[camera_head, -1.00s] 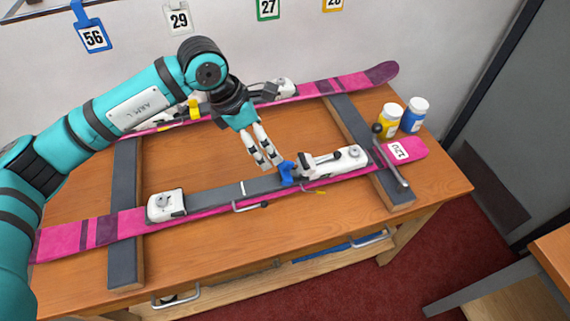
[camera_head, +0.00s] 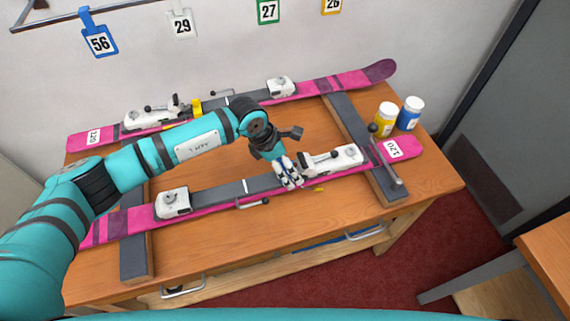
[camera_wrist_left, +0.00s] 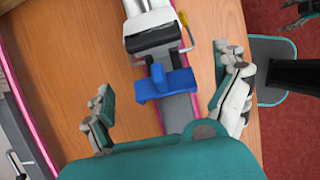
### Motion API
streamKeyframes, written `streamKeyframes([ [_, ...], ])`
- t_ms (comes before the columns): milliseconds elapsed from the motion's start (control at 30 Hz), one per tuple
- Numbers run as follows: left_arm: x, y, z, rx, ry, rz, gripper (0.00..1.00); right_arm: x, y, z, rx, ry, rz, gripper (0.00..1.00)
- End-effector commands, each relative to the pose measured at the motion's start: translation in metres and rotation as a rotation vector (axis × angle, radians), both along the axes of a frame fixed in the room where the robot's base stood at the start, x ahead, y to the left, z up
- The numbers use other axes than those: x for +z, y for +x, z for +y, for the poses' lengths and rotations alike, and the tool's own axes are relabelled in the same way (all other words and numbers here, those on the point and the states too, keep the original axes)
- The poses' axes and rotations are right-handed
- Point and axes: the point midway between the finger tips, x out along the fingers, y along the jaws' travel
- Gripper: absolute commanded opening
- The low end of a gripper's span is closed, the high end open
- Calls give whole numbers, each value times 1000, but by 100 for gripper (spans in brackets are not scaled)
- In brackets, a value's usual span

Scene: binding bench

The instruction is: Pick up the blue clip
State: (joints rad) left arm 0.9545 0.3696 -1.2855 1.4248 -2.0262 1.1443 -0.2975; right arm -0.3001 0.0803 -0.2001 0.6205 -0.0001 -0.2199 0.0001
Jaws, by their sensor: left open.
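The blue clip (camera_wrist_left: 163,86) sits across the dark centre strip of the near pink ski (camera_head: 225,201), right beside the white binding piece (camera_head: 333,160). My left gripper (camera_head: 288,176) is open over the ski at the clip and hides most of it in the head view. In the left wrist view its two fingers (camera_wrist_left: 167,88) stand apart on either side of the clip, with visible gaps, holding nothing. At the top right edge of that view, dark jaw-like parts (camera_wrist_left: 296,13) look like my right gripper, cut off by the frame; their opening is unclear.
A far pink ski (camera_head: 340,82) carries a yellow clip (camera_head: 196,106). A yellow bottle (camera_head: 385,119) and a blue bottle (camera_head: 410,113) stand at the bench's right. Bare bench (camera_head: 315,120) lies between the skis.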

Motion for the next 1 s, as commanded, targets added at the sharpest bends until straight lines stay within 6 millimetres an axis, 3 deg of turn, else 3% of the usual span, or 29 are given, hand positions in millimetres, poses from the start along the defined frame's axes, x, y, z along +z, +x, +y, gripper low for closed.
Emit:
streamKeyframes([
  [167,-1,0,0,0,0,0,98,-1,0,0,0,0,-1,69],
  [867,0,1,1,1,1,-2,7,-1,0,1,0,0,-1,69],
  [1000,0,0,0,0,0,-1,6,-1,1,1,0,0,-1,69],
])
